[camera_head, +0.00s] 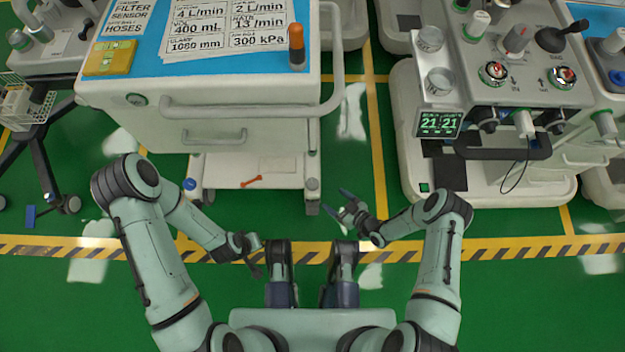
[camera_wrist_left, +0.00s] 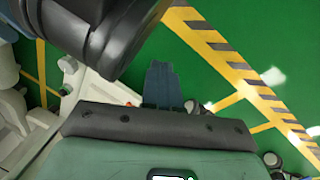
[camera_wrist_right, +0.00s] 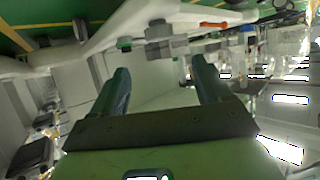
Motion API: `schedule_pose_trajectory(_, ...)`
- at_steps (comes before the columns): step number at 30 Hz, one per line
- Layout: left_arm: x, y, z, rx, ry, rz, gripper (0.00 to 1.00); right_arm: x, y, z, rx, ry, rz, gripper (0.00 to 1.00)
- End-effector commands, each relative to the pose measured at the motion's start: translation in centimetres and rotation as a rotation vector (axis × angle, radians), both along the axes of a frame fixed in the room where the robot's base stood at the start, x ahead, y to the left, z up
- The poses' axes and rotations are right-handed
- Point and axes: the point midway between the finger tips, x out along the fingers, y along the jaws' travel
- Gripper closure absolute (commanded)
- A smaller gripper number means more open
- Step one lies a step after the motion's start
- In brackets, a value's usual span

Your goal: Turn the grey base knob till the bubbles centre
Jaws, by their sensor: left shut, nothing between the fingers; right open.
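A grey knob (camera_head: 312,185) sits at the front right corner of the white cart's low base (camera_head: 240,172). In the right wrist view a stepped grey part (camera_wrist_right: 165,32), seemingly this knob, is beyond the fingertips. My right gripper (camera_head: 339,202) is open and empty, just right of the knob in the head view, apart from it. A yellow block (camera_head: 110,58) with greenish vials, seemingly the level, lies on the cart top; its bubbles are too small to read. My left gripper (camera_head: 254,268) is shut and empty, low, away from the cart.
A blue knob (camera_head: 190,184) is at the base's left corner. An orange-red tool (camera_head: 251,182) lies on the base. An orange-capped bottle (camera_head: 297,46) stands on the cart top. Another cart (camera_head: 500,180) stands right, across a strip of green floor.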

Motion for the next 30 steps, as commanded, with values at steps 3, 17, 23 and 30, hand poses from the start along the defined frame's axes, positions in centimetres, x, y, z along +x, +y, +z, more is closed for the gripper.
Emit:
schedule_pose_trajectory(3, 0.0, 0.2, -0.7, 0.003, 0.005, 0.004, 1.0, 0.6, 0.5, -0.5, 0.001, -0.029, 0.016, 0.23)
schedule_pose_trajectory(17, -5.6, 0.9, -4.7, -0.009, 0.192, 0.018, 1.0, 6.2, 6.2, -3.9, 0.002, -0.028, 0.015, 0.23)
schedule_pose_trajectory(23, -7.9, 1.2, -5.7, -0.014, 0.266, 0.026, 1.0, 8.1, 8.1, -4.9, 0.001, -0.027, 0.015, 0.23)
schedule_pose_trajectory(30, -8.9, 1.3, -6.0, -0.016, 0.299, 0.029, 1.0, 8.9, 8.9, -5.2, 0.001, -0.024, 0.013, 0.23)
